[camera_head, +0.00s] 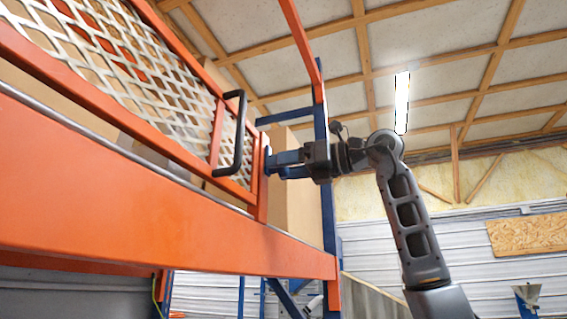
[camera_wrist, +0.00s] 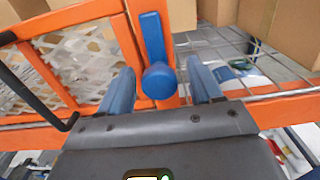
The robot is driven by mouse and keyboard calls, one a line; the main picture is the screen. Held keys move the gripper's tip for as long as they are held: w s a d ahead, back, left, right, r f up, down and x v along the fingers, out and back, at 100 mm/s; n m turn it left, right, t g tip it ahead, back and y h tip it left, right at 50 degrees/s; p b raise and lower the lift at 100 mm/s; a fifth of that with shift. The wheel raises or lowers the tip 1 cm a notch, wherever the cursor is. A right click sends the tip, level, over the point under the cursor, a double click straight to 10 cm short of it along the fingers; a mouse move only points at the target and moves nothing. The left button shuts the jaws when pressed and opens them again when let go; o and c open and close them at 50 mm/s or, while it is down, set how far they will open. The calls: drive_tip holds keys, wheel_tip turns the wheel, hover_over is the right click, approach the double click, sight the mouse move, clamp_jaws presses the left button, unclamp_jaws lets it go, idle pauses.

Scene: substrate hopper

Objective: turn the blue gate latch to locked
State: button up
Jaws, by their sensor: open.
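The blue gate latch (camera_wrist: 153,42) shows in the wrist view as a bar pointing up from a round blue pivot (camera_wrist: 160,82), mounted on an orange upright. My gripper (camera_wrist: 161,76) is open, with one blue finger on each side of the latch's lower end. Gaps show on both sides; whether either finger touches it I cannot tell. In the head view my gripper (camera_head: 280,162) reaches left to the gate's end post, where the latch is mostly hidden by the fingers. The gate (camera_head: 215,135) has an orange frame with white mesh and stands upright beside the post.
A black handle (camera_head: 240,135) sticks out from the gate left of my gripper. An orange beam (camera_head: 130,205) runs below the gate. Cardboard boxes (camera_wrist: 285,25) stand on a wire shelf (camera_wrist: 235,45) behind. The space right of the rack is open.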

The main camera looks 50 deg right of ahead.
drive_tip(key=shift+w+a, duration=0.1)
drive_tip(key=shift+w, duration=0.15)
drive_tip(key=c, duration=1)
